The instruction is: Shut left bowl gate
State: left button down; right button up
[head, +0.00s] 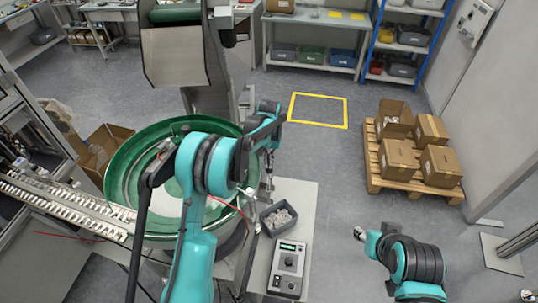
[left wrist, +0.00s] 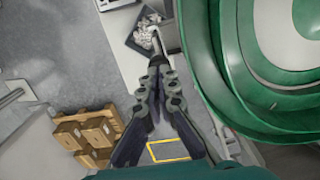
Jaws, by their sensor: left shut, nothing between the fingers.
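The green feeder bowl (head: 118,172) stands left of centre in the head view, partly hidden by my left arm. Its green tiers (left wrist: 235,75) fill the right of the left wrist view. My left gripper (head: 268,186) points down just outside the bowl's right rim. In the left wrist view its fingers (left wrist: 160,64) are together and empty. A thin light rod with a pale knob (head: 250,192) stands by the rim, close to the gripper. I cannot tell whether it is the gate's handle or whether the fingers touch it. The gate's position is unclear. My right arm shows at lower right; its fingers are not clear.
A dark bin of pale parts (head: 278,218) and a grey control box (head: 288,268) sit on the bench (head: 300,195) right of the bowl. A linear track (head: 70,205) meets the bowl from the left. Boxes on a pallet (head: 413,185) stand right; open floor lies between.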

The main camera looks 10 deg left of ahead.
aim_at(269, 172)
pick_arm(q)
jog(key=shift+f, duration=0.2)
notch_tip(269, 172, down, 6)
jog(key=b, duration=0.5)
jog(key=shift+s+r, duration=0.2)
jog(key=shift+w+f, duration=0.1)
